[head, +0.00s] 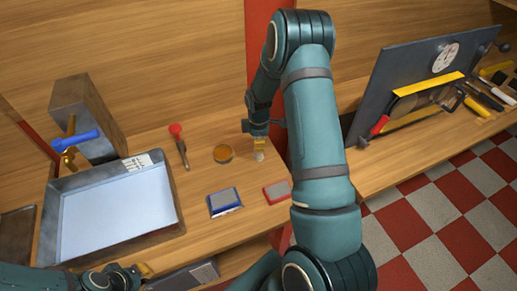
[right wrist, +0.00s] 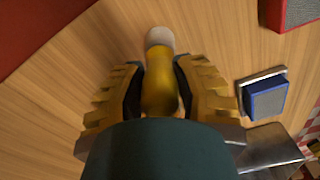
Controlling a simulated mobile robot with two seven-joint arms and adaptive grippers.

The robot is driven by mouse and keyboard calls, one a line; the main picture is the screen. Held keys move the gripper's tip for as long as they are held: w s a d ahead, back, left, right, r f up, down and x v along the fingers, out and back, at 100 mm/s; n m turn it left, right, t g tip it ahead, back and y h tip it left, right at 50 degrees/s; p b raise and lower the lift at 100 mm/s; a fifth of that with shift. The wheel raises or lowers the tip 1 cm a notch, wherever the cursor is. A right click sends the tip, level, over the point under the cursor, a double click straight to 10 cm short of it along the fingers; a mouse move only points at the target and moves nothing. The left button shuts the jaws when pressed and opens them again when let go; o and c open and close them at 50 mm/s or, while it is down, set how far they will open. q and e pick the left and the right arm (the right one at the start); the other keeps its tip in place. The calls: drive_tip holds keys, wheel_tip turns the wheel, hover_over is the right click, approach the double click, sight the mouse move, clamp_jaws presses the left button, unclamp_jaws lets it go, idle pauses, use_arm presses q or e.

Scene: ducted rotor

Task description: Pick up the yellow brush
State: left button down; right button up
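The yellow brush (right wrist: 160,92) has a yellow handle and a pale end. In the right wrist view it lies between the two fingers of my right gripper (right wrist: 160,85), which press against both sides of the handle. In the head view my right gripper (head: 260,138) points down at the table, with the brush's pale end (head: 259,155) showing just below it. Most of the handle is hidden there. My left gripper (head: 143,270) is at the bottom left, near the front of the metal tray. Its fingers are too small and partly cut off to judge.
A metal tray (head: 52,222), a blue-handled clamp (head: 75,141), a red-ended tool (head: 178,135) and a round amber tin (head: 223,153) are to the left. A blue pad (head: 224,201) and a red pad (head: 277,191) lie near the brush. A tool board (head: 385,85) stands at right.

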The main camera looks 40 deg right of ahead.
clamp_jaws()
drive_tip(key=shift+r, duration=0.1)
wheel_tip(320, 180, up, 10)
drive_tip(key=shift+f, duration=0.1)
use_arm(q)
drive_tip(key=shift+r, duration=0.3)
idle(1.6)
